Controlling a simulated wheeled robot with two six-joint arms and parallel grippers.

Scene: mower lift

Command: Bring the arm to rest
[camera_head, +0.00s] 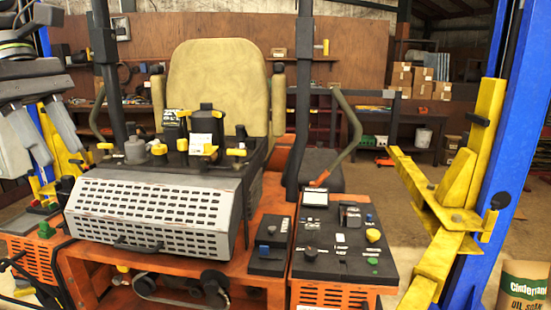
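My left gripper (47,140) is at the left edge in the head view, its grey fingers pointing down and spread apart with nothing visible between them. It hangs in front of a yellow lift arm, left of the mower and above its orange left side. The orange mower has a tan seat (212,85), a perforated white-grey cover (152,215) and a black control panel (343,243) with coloured knobs. My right gripper is not in view.
A blue lift post (513,150) with yellow lift arms (455,190) stands on the right. An oil-sorb bag (522,286) stands at the lower right corner. Cardboard boxes (412,80) and a workbench are at the back. Open floor lies between mower and right post.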

